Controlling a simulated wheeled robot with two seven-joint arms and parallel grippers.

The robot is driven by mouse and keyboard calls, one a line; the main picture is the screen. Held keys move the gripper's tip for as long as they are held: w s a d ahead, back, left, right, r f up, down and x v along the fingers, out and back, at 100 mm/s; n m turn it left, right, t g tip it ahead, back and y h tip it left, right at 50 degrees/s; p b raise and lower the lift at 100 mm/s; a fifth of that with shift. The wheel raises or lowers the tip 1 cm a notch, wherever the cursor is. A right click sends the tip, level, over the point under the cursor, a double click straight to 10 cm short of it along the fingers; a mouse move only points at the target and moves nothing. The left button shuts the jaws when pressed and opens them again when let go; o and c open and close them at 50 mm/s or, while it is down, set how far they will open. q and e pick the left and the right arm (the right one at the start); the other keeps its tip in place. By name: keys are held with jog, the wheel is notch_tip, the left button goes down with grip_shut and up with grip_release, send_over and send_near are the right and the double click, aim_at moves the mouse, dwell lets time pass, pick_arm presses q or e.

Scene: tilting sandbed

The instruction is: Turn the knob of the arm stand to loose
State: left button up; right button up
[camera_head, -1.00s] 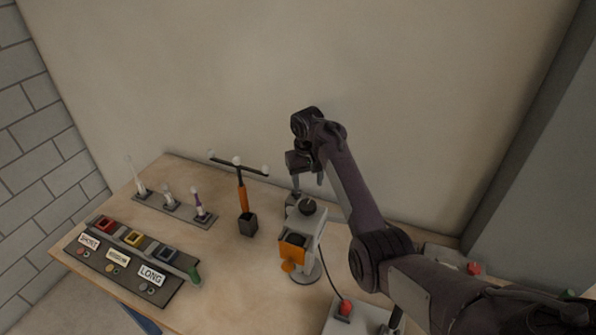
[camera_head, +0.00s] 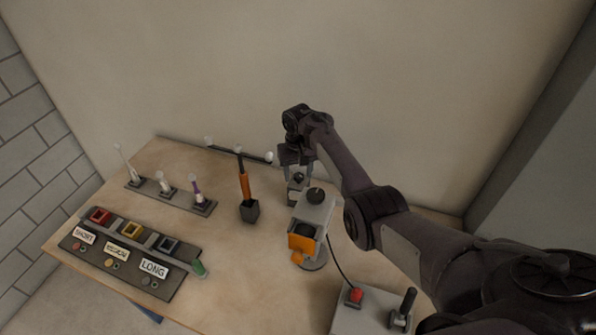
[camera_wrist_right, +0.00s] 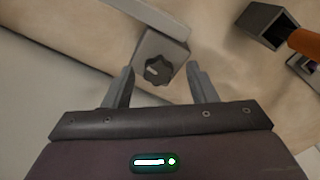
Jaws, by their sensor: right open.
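The dark lobed knob (camera_wrist_right: 158,70) sits on a grey block (camera_wrist_right: 170,46) in the right wrist view. A pale bar runs from the block toward the upper left. A light mark shows on the knob. My right gripper (camera_wrist_right: 160,75) is open, with one finger on each side of the knob; I cannot tell whether they touch it. My left gripper is out of view.
An orange-handled tool (camera_head: 244,185) stands in a dark holder (camera_head: 249,211) left of my gripper. A rack of small tools (camera_head: 170,195) and a labelled tray (camera_head: 130,262) are farther left. A control box with a red button (camera_head: 354,296) is near the front. The wall is close behind.

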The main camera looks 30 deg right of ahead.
jog(key=shift+s+d, duration=0.1)
jog(key=c, duration=1)
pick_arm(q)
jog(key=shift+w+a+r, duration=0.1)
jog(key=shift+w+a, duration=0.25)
pick_arm(e)
jog(key=shift+o, duration=0.2)
